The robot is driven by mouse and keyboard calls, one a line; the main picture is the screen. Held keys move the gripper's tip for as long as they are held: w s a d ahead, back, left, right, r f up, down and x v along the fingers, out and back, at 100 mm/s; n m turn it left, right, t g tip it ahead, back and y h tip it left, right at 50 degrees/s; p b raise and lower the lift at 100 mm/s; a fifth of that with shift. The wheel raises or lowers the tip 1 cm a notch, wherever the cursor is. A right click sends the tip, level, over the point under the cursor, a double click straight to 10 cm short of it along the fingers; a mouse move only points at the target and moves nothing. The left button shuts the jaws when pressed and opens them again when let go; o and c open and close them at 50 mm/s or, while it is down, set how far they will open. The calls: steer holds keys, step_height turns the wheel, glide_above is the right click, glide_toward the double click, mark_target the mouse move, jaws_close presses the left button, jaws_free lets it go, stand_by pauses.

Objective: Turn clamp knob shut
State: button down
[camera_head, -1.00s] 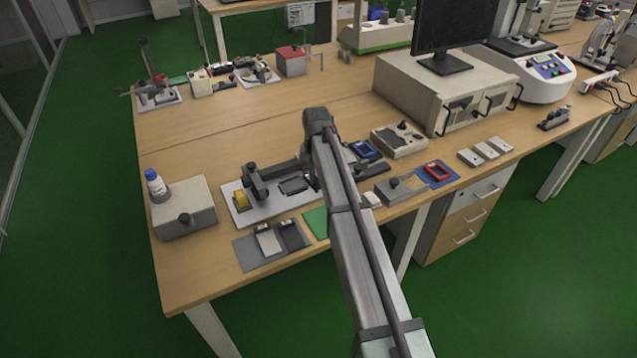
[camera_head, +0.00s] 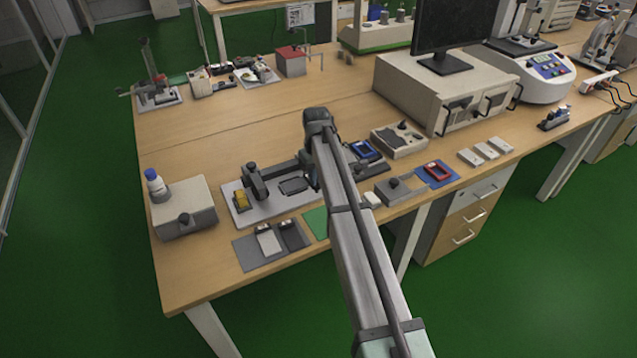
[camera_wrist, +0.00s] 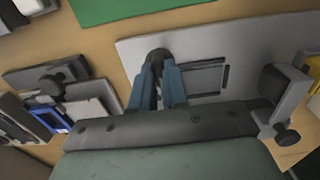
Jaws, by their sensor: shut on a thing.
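In the wrist view, the two blue fingers of my gripper (camera_wrist: 160,86) are shut on a dark round knob (camera_wrist: 157,56). The knob is at the left end of a light grey fixture plate (camera_wrist: 230,45); the fingers partly hide it. A flat framed dark part (camera_wrist: 203,77) lies on the plate beside the fingers. A grey upright with a second black knob (camera_wrist: 287,136) stands at the right. In the head view, the plate (camera_head: 243,217) lies on the bench, with a dark upright (camera_head: 256,182) and a yellow block (camera_head: 241,200). My arm mostly hides the gripper there.
A green mat (camera_head: 317,222) and a grey mat (camera_head: 252,258) with small parts lie in front of the plate. A beige box (camera_head: 186,222) with a bottle (camera_head: 156,185) stands left. Small devices (camera_head: 400,140) crowd the right. Bare bench lies behind the plate.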

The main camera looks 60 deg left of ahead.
steer(key=c, duration=1.3)
jaws_free()
steer(key=shift+r, duration=0.15)
steer(key=shift+r, duration=2.1)
